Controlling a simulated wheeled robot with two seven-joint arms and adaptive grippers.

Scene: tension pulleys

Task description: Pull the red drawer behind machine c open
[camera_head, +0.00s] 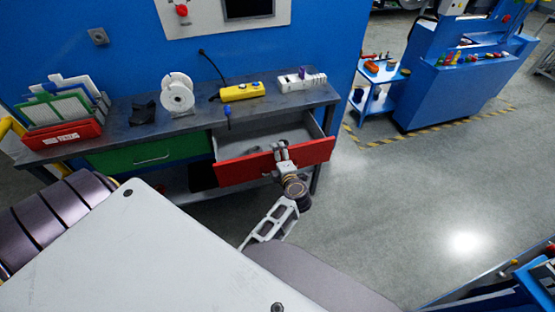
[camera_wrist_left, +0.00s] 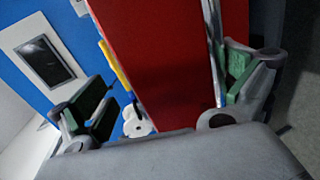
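The red drawer (camera_head: 240,168) under the workbench stands pulled out, and its grey inside shows. My left gripper (camera_head: 281,153) is at the top edge of its front panel, right of the middle, partly covering the panel. In the left wrist view the red panel (camera_wrist_left: 160,55) fills the space between the two green-padded fingers of my left gripper (camera_wrist_left: 170,90). The fingers are wide apart. I cannot tell whether either finger touches the drawer. My right gripper is not in view.
The workbench (camera_head: 130,135) carries a white spool (camera_head: 177,94), a yellow control box (camera_head: 240,91) and a red file holder (camera_head: 62,134). A shut green drawer (camera_head: 150,155) is left of the red one. The floor (camera_head: 400,190) to the right is clear.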

